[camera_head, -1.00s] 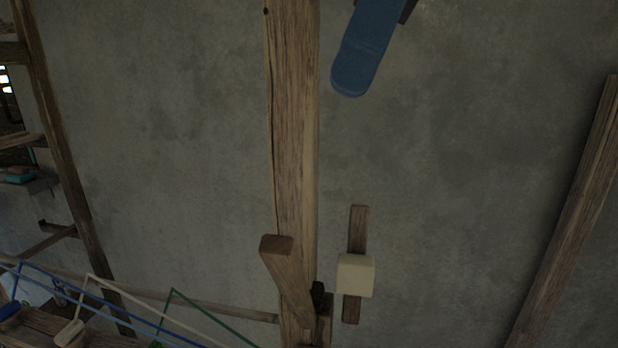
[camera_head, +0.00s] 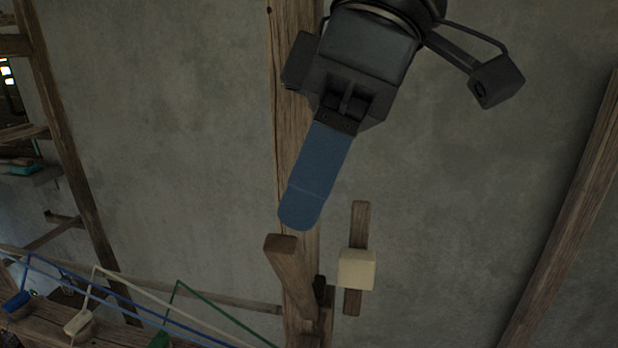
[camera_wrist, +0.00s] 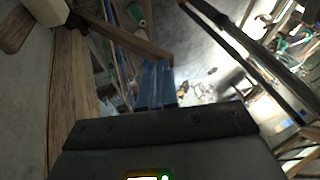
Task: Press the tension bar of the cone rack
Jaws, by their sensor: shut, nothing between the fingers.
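The tension bar (camera_head: 290,268) appears to be the short wooden bar sticking out from the upright post, low in the middle of the head view. In the wrist view a wooden bar (camera_wrist: 130,38), seemingly the same one, runs to just beyond my fingertips. My gripper (camera_head: 299,222) has its blue fingers shut with nothing between them. Its tip points down and shows just above the bar's end in the head view; I cannot tell whether they touch. The fingers also show in the wrist view (camera_wrist: 157,72).
A cream block (camera_head: 357,269) on a wooden slat (camera_head: 360,222) is right of the post (camera_head: 284,165). Blue, cream and green threads rise from yarn cones, including a blue one (camera_head: 17,302), at lower left.

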